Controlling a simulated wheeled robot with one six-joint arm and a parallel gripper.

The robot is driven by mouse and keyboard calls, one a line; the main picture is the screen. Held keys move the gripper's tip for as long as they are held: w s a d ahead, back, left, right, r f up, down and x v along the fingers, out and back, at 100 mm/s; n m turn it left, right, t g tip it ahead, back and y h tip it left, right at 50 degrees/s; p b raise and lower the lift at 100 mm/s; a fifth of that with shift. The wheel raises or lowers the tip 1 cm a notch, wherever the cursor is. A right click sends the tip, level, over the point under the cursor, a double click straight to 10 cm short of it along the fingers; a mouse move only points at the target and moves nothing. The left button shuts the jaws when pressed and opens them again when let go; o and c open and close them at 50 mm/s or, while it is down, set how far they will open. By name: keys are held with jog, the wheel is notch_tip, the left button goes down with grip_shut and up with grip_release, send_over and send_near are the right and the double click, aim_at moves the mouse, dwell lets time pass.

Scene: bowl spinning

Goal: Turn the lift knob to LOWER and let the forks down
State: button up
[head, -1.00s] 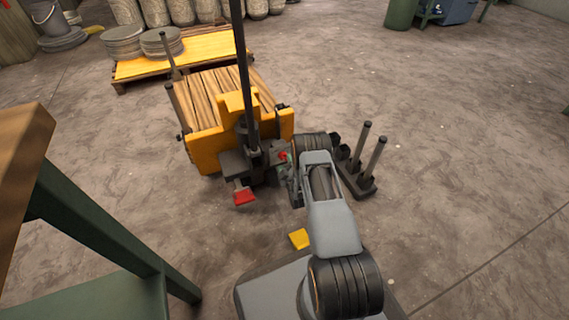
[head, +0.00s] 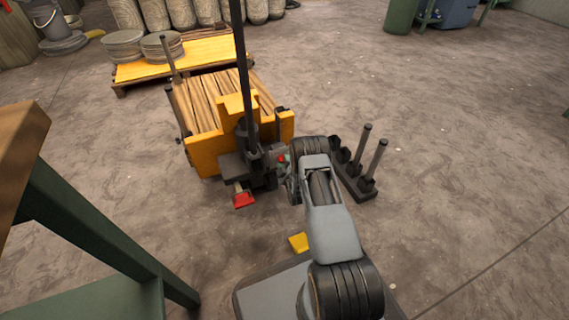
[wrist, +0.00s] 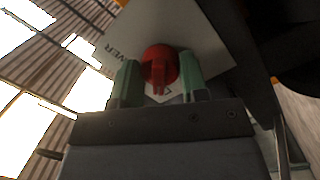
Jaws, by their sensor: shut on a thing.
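The red lift knob (wrist: 159,66) sits on a pale label plate (wrist: 185,28) in the wrist view, with part of a word ending in "VER" showing on its left. My gripper (wrist: 160,85) has its two green fingers on either side of the knob, shut on it. In the head view the knob shows as a small red spot (head: 281,158) beside my wrist, and the fingers are mostly hidden. The yellow lift truck (head: 205,155) carries wooden boards (head: 215,98). Its forks are hidden under the load, and I cannot tell their height.
A red pedal (head: 243,200) is low on the truck's near side. A dark rack with posts (head: 352,175) stands right of my wrist. A green bench (head: 110,240) is at the left. A yellow pallet (head: 180,55) with discs is behind. Floor at right is clear.

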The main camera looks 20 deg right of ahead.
jog(key=shift+c, duration=1.4)
